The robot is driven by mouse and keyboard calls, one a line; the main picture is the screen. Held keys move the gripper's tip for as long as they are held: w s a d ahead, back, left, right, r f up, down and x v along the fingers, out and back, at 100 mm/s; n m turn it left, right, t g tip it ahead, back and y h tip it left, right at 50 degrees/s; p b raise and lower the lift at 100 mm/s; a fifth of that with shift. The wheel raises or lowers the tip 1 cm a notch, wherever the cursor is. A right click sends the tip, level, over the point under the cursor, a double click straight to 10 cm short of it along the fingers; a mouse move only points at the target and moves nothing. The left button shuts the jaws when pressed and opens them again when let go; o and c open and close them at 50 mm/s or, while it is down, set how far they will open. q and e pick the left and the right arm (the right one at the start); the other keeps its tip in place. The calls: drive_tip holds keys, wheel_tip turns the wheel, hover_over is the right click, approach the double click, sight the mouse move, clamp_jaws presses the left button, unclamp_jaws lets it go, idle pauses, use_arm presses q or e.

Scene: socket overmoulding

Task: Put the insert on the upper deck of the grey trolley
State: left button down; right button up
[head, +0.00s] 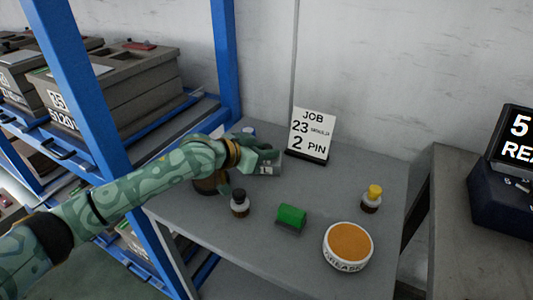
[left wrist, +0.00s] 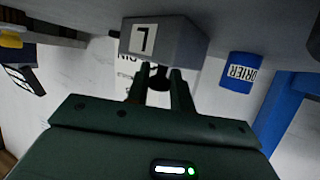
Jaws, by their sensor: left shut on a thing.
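My left gripper (head: 262,158) reaches in over the grey top of a stand with a lower deck (head: 330,180), which looks like the grey trolley. It is shut at a grey block (head: 268,169) with a white label, likely the insert. In the left wrist view the block (left wrist: 187,42) bears a black mark like a 7 or L. The fingers (left wrist: 161,85) close around a dark round part at its near side. I cannot tell whether the block touches the top. My right gripper is out of view.
Near the gripper are a job card (head: 311,133), dark-capped bottle (head: 240,204), green-topped item (head: 291,217), orange-filled tub (head: 347,247) and yellow-capped bottle (head: 372,199). A blue can (left wrist: 239,73) is beside the block. A blue rack post (head: 88,130) stands left. Bare top lies right of the card.

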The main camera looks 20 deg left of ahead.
use_arm(q)
drive_tip(key=shift+r, duration=0.2)
drive_tip(key=c, duration=1.2)
unclamp_jaws()
drive_tip(key=shift+s+f, duration=0.1)
drive_tip(key=shift+f, duration=0.1)
drive_tip(key=p+v, duration=0.6)
drive_tip(key=v, duration=0.6)
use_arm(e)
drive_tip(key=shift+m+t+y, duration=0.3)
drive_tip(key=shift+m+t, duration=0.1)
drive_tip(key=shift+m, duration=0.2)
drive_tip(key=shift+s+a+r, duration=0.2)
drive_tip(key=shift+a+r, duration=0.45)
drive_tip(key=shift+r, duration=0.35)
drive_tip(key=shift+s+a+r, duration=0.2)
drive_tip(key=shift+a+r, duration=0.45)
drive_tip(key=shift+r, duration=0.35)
use_arm(q)
drive_tip(key=shift+r, duration=0.1)
